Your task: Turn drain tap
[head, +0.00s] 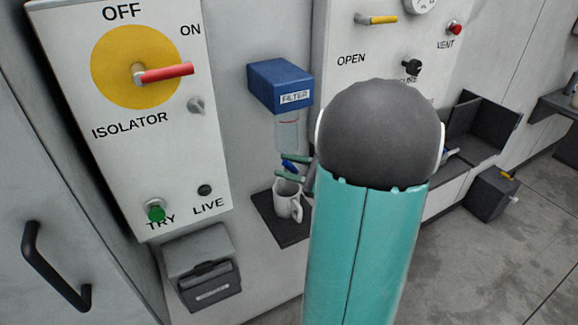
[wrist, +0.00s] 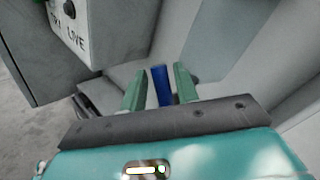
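The blue filter (head: 281,84) with its FILTER label is fixed to the wall, and its clear bowl (head: 288,132) hangs below. The small blue drain tap (head: 289,166) is under the bowl. My gripper (head: 284,168) reaches in from the right with its green fingers at the tap. In the wrist view, the blue tap (wrist: 161,86) stands between the two fingers (wrist: 158,82), with narrow gaps on both sides. The gripper looks open around it, not clamped. A white mug (head: 287,200) stands beneath the tap. My arm hides part of the area to the right.
The mug stands on a dark shelf (head: 273,224). The isolator panel (head: 135,110) with a red handle (head: 167,74) is on the left. A second panel with a yellow handle (head: 377,19) and knobs is behind my arm. A grey box (head: 203,270) sits low on the left.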

